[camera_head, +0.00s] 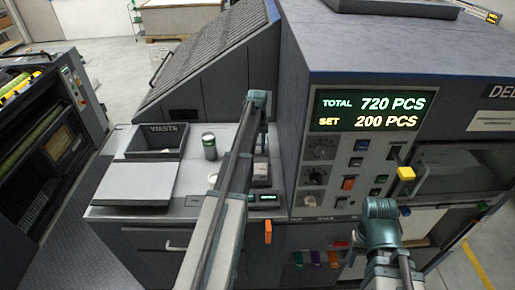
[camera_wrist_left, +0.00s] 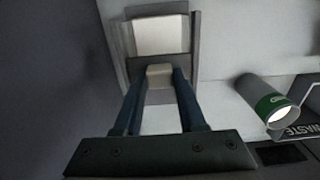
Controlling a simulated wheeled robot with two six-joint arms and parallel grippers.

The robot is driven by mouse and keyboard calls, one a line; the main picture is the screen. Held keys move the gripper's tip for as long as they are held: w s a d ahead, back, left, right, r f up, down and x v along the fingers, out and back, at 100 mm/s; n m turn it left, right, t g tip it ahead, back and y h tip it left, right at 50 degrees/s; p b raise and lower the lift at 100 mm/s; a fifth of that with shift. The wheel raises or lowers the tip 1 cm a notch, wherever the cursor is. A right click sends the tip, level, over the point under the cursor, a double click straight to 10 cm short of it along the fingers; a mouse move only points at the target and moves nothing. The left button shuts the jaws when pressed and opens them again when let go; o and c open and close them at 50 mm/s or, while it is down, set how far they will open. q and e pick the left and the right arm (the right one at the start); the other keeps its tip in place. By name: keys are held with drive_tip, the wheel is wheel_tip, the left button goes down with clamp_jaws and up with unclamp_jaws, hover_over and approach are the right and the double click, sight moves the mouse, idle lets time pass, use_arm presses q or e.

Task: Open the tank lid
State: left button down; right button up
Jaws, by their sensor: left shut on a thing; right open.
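In the left wrist view, the two dark fingers of my left gripper (camera_wrist_left: 159,74) are shut on a small pale knob (camera_wrist_left: 160,79). Just past the knob is a grey-framed square (camera_wrist_left: 197,35) with a pale panel (camera_wrist_left: 160,38) inside. It looks like the tank's top; I cannot tell whether the lid is raised. In the head view my left arm crosses the machine's low counter and hides the fingers and most of the tank area (camera_head: 262,171). My right arm shows at the lower right, but its fingers are not visible.
A green-banded canister (camera_head: 209,147) stands left of my left arm, near the WASTE tray (camera_head: 122,155) and a flat pale plate (camera_head: 137,180). A lit counter display (camera_head: 368,111) and a yellow-tipped lever (camera_head: 406,174) are on the right. An orange tab (camera_head: 268,231) hangs at the front.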

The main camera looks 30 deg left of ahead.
use_arm(q)
drive_tip(key=w, duration=0.1)
drive_tip(key=w+a, duration=0.1)
drive_tip(key=shift+w+a, duration=0.3)
drive_tip(key=shift+c, duration=2.4)
unclamp_jaws()
drive_tip(key=shift+r, duration=0.1)
wheel_tip(320, 180, up, 14)
drive_tip(key=p, duration=1.3)
drive_tip(key=shift+f+p, duration=0.2)
drive_tip(key=shift+p, duration=0.2)
drive_tip(key=shift+s, duration=0.1)
